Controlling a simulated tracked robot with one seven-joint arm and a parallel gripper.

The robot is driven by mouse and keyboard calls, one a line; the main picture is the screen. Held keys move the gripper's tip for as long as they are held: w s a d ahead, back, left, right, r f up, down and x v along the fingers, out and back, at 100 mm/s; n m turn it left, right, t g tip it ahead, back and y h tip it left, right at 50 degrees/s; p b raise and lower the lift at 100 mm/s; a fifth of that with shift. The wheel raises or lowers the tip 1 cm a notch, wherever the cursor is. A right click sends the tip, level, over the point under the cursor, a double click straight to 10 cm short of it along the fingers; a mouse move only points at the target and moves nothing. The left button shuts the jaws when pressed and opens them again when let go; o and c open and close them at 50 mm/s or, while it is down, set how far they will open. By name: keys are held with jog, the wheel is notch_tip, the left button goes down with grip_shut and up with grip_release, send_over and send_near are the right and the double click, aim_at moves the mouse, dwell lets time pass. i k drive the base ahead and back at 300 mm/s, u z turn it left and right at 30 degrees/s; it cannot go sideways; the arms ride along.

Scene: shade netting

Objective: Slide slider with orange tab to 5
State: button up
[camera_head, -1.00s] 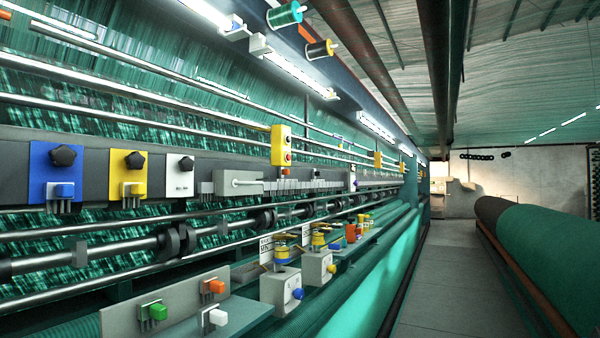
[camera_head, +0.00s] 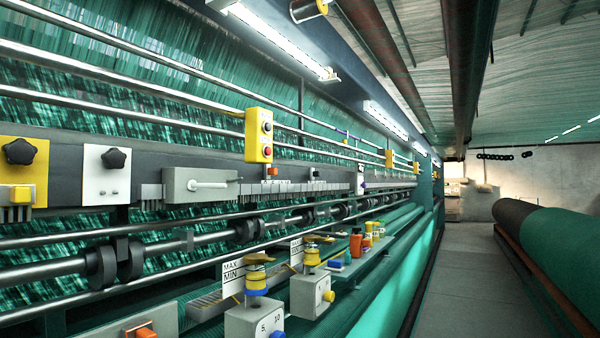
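Another orange block (camera_head: 146,332) on a grey plate shows at the bottom left, cut off by the frame edge. My gripper is not in view.
A yellow button box (camera_head: 259,135) and a grey box with a handle (camera_head: 200,186) are on the machine front. Grey boxes with a blue knob (camera_head: 277,337) and yellow knob (camera_head: 328,296) stick out below. The aisle (camera_head: 475,290) is clear; a green netting roll (camera_head: 556,242) lies right.

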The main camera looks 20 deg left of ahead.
aim_at(268, 171)
jog(key=z, duration=0.1)
jog(key=i, duration=1.1)
jog(key=u, duration=1.85)
jog(key=k, duration=0.6)
jog(key=u, duration=0.2)
jog(key=i, duration=0.6)
jog(key=z, duration=0.05)
